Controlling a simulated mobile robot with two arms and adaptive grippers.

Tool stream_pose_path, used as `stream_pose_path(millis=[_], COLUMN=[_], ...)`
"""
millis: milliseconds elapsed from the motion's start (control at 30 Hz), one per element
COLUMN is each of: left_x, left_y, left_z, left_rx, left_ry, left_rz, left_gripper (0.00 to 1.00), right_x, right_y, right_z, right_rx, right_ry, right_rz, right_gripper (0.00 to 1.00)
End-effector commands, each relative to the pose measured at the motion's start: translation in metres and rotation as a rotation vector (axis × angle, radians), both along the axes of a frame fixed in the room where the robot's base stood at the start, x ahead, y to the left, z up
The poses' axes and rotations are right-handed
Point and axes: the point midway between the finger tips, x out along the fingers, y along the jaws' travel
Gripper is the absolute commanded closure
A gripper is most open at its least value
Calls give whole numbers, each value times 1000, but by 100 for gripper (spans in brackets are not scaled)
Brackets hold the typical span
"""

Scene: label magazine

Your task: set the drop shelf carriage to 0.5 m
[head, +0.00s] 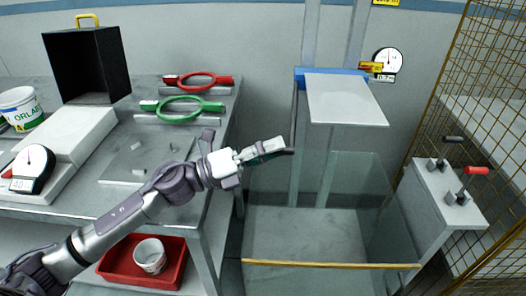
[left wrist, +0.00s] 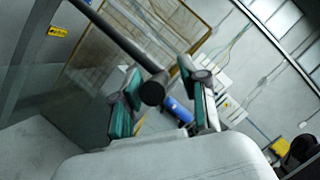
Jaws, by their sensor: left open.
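The drop shelf carriage is a pale grey plate (head: 345,100) with a blue back bar (head: 331,72), high between two upright rails, above a glass-sided bay. A round dial (head: 387,60) beside the rail has a small plate that seems to read 0.7 m. A grey pedestal at the right carries a red-knobbed lever (head: 475,171) and a black-knobbed lever (head: 453,139). My left gripper (head: 283,151) is open, left of and below the plate, well away from the levers. In the left wrist view, a dark round-ended rod (left wrist: 152,92) shows between its fingers; I cannot tell whether they touch.
A grey bench (head: 85,195) at the left holds a black box (head: 87,65), a white tub (head: 20,108), a red-handled ring (head: 198,81) and a green one (head: 182,107). A yellow bar (head: 330,265) crosses the bay's front. Mesh fencing (head: 500,90) stands at the right.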

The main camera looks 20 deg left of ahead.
Motion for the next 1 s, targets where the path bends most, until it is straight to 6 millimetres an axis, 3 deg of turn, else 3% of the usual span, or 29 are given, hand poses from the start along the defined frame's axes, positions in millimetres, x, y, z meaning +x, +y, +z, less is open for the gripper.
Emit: stream_pose_path(millis=[167,700,1000], left_x=[-9,-61,-67], left_y=[13,87,96], left_z=[-5,-25,-26], left_rx=[1,0,1], left_ry=[5,4,0], left_rz=[1,1,-1], left_gripper=[57,57,57], right_x=[0,0,0], right_y=[0,1,1], right_z=[0,0,0], right_rx=[0,1,1], right_ry=[-1,-1,-1], right_rz=[0,-1,-1], right_gripper=[100,100,100])
